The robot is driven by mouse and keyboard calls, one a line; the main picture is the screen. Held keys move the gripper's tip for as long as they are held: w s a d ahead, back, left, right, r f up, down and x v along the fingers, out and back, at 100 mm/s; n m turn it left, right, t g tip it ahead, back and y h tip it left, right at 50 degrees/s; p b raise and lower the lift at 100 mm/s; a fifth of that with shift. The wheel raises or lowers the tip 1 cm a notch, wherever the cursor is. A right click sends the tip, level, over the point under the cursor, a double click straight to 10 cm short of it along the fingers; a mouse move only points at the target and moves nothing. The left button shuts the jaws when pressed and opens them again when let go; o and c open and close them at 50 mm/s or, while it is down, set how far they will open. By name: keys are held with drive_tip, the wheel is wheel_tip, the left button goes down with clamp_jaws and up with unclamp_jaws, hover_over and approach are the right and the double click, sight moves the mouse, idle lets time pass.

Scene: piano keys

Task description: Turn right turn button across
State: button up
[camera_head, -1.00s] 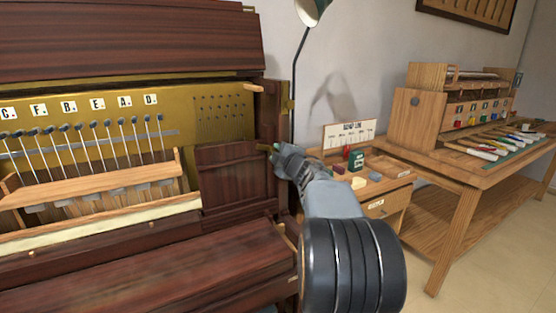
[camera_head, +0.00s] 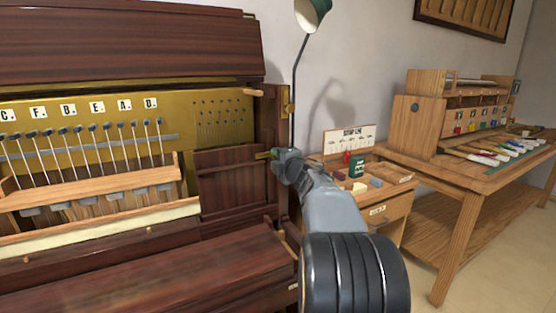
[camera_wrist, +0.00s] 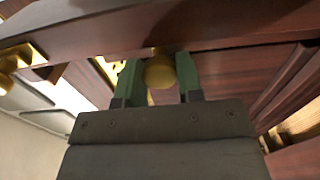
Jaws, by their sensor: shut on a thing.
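A small brass turn button (camera_head: 263,155) shows at the right edge of the dark red-brown panel (camera_head: 228,175) on the piano's right side. My gripper (camera_head: 276,156) reaches it from the right and covers part of it. In the wrist view, a rounded brass piece (camera_wrist: 159,71) sits between the two green fingers of my gripper (camera_wrist: 158,82), which are shut on it. The brass piece lies just under a dark wooden edge (camera_wrist: 200,30). The exact angle of the turn button is hard to tell.
A wooden peg-like piece (camera_head: 253,92) juts out above the panel. A green lamp (camera_head: 311,14) stands behind my arm. A small wooden cabinet (camera_head: 385,212) with small items and a workbench (camera_head: 470,178) with tools stand to the right.

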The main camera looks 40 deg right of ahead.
drive_tip(key=o, duration=0.9)
drive_tip(key=s, duration=0.4)
drive_tip(key=s+a+p, duration=0.1)
drive_tip(key=s, duration=0.8)
drive_tip(key=shift+s+a+p, duration=0.35)
drive_tip(key=shift+a+p, duration=0.05)
